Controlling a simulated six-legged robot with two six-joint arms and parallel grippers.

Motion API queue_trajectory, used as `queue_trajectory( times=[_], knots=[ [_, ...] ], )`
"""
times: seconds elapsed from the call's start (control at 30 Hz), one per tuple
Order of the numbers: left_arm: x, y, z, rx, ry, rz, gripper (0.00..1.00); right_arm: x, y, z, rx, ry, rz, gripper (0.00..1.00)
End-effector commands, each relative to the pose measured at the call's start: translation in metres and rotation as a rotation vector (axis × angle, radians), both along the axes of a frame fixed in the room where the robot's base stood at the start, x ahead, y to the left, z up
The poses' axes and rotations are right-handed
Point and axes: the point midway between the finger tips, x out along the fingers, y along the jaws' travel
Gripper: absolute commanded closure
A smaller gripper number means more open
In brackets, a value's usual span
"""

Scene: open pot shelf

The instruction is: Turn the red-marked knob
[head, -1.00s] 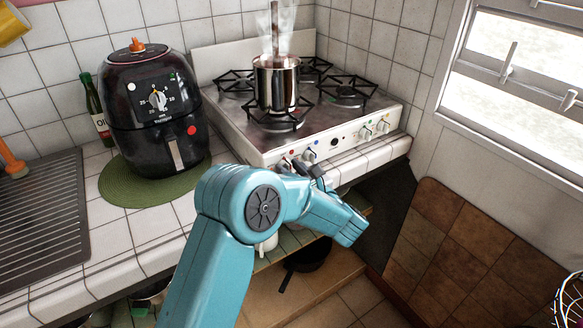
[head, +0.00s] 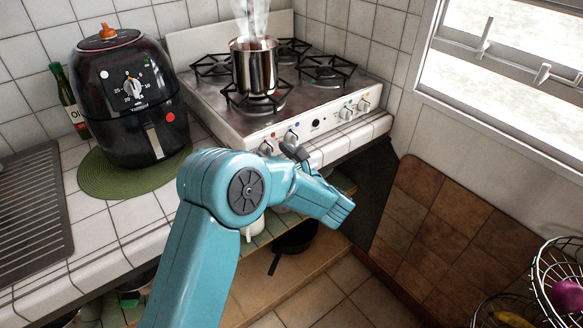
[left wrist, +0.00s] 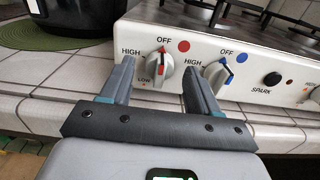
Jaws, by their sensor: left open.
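The red-marked knob (left wrist: 158,67) is a pale grey dial with a red pointer line, on the white stove front beside a red dot. The line points nearly up, toward OFF. It also shows in the head view (head: 265,148), close to my gripper. My left gripper (left wrist: 158,72) is open, with one finger at each side of this knob in the picture. I see no clear contact. The gripper in the head view (head: 292,152) is partly hidden by my blue arm. A blue-marked knob (left wrist: 217,73) stands just right of the right finger. My right gripper is not in view.
A steaming steel pot (head: 254,66) stands on a front burner. A black air fryer (head: 128,95) stands on a green mat (head: 95,178) left of the stove. The tiled counter edge (left wrist: 60,115) runs below the knobs. A wire basket (head: 545,268) is at the lower right.

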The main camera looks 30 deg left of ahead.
Motion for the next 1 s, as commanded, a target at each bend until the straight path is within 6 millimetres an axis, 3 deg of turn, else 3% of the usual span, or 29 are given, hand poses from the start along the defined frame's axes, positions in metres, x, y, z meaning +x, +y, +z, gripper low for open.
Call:
queue_trajectory(
  times=[0.5,0.7,1.0],
  knots=[
    [-0.047,-0.116,-0.001,0.001,0.001,-0.007,0.39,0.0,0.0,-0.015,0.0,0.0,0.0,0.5],
    [-0.057,-0.139,-0.001,0.0,0.001,-0.004,0.39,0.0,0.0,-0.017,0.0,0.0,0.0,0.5],
    [-0.059,-0.143,0.0,0.0,0.001,0.0,0.39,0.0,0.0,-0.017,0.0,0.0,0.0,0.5]
  ],
)
